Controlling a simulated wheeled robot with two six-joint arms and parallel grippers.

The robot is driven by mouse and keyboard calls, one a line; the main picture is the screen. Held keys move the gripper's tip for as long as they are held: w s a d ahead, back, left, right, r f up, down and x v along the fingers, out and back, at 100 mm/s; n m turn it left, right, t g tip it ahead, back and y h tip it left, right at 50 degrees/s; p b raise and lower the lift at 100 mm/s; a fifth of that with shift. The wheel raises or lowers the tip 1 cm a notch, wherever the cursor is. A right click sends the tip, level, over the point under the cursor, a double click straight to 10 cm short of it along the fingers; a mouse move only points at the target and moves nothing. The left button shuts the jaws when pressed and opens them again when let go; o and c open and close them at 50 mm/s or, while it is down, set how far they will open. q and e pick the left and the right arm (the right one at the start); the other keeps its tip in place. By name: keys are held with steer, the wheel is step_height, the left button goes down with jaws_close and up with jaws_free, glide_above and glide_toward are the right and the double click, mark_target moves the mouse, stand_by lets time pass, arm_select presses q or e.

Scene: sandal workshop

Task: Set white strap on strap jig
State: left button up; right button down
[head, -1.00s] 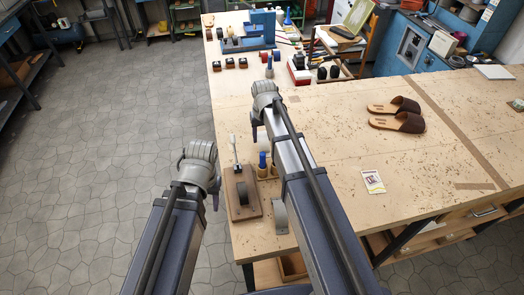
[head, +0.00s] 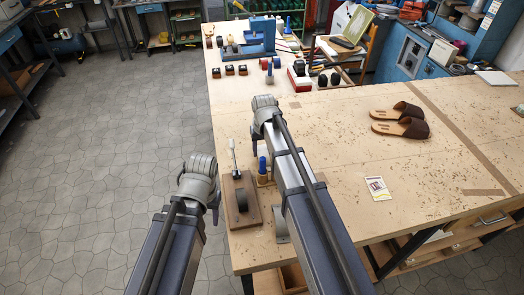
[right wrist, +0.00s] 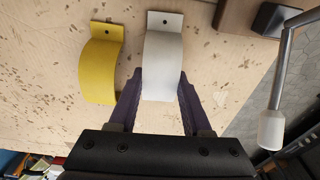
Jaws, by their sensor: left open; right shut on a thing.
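The white strap (right wrist: 163,68), a curved band with a holed end tab, is between the fingers of my right gripper (right wrist: 162,103) in the right wrist view. In the head view the right gripper (head: 255,150) points down near the table's left side, and the strap is hidden there. The strap jig (head: 247,221) is a wooden board with a dark round block and a white-handled lever, on the table's left edge. Its board (right wrist: 235,17) and lever handle (right wrist: 271,129) show right of the strap in the wrist view. My left gripper (head: 212,205) is open, left of the jig.
A yellow strap (right wrist: 100,68) lies left of the white one in the wrist view. A blue-topped item (head: 262,166) stands beside the jig, and a grey curved piece (head: 281,228) lies near my right arm. Brown sandals (head: 402,128) and a small card (head: 377,188) lie to the right.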

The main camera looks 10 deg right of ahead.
steer(key=shift+c, duration=1.7)
jaws_free()
steer(key=shift+f, duration=0.1)
